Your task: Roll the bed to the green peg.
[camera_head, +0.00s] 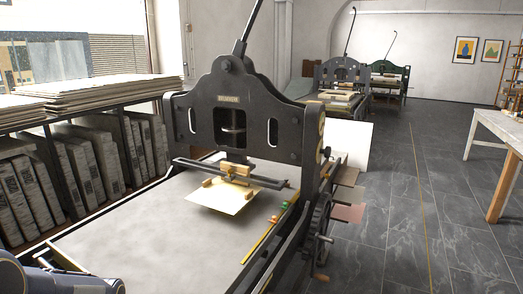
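The press bed (140,226) is a wide, flat grey slab running under the black press frame (230,112). A cream sheet (222,200) lies on it near the frame, below a wooden scraper piece (238,170) on a dark crossbar. The small green peg (285,205) stands on the bed's right edge, with an orange-red peg (274,218) just nearer. A yellow strip (258,243) runs along that edge. A spoked wheel (320,222) with handles is on the press's right side. Blue-grey parts of my arm show at lower left; neither gripper's fingers can be seen.
A shelf with upright grey slabs (30,185) and stacked boards (85,90) lines the left side. Two more presses (340,80) stand at the back. A wooden-legged table (500,135) is at right. The tiled floor (395,200) between is mostly clear.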

